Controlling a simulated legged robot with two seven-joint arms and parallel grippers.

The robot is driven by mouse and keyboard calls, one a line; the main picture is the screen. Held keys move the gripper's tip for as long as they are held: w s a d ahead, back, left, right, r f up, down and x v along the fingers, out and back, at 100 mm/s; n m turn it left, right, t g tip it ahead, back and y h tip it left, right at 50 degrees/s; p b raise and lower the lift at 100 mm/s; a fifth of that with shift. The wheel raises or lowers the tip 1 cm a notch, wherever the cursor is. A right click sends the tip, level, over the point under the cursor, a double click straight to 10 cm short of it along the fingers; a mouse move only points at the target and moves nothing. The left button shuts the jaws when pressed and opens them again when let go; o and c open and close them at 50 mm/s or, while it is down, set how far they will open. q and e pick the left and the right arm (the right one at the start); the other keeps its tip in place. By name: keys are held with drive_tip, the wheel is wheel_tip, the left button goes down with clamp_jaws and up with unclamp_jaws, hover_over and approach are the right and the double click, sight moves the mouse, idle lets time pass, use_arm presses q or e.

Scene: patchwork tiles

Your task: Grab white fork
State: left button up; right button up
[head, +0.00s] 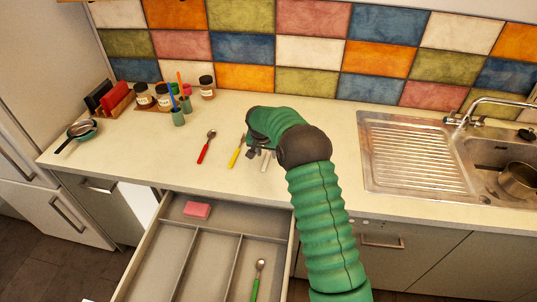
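A pale, white-handled utensil (265,162), likely the white fork, lies on the counter just left of my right arm. Its upper part is hidden under my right gripper (262,152). The gripper's dark fingers point down at the counter right over the utensil. Its green wrist and forearm hide part of it, so I cannot tell whether the fingers are apart or closed on the handle. My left gripper is not in view.
A yellow-handled utensil (235,156) and a red spoon (205,149) lie to the left. Below, an open divided drawer (205,257) holds a pink sponge (197,210) and a green-handled spoon (257,277). Jars stand back left; a sink (490,150) is right.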

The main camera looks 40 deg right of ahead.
drive_tip(key=shift+x, duration=0.85)
drive_tip(key=shift+w+d+f, duration=0.1)
drive_tip(key=shift+d, duration=0.15)
drive_tip(key=c, duration=0.5)
drive_tip(key=shift+a, duration=0.2)
clamp_jaws()
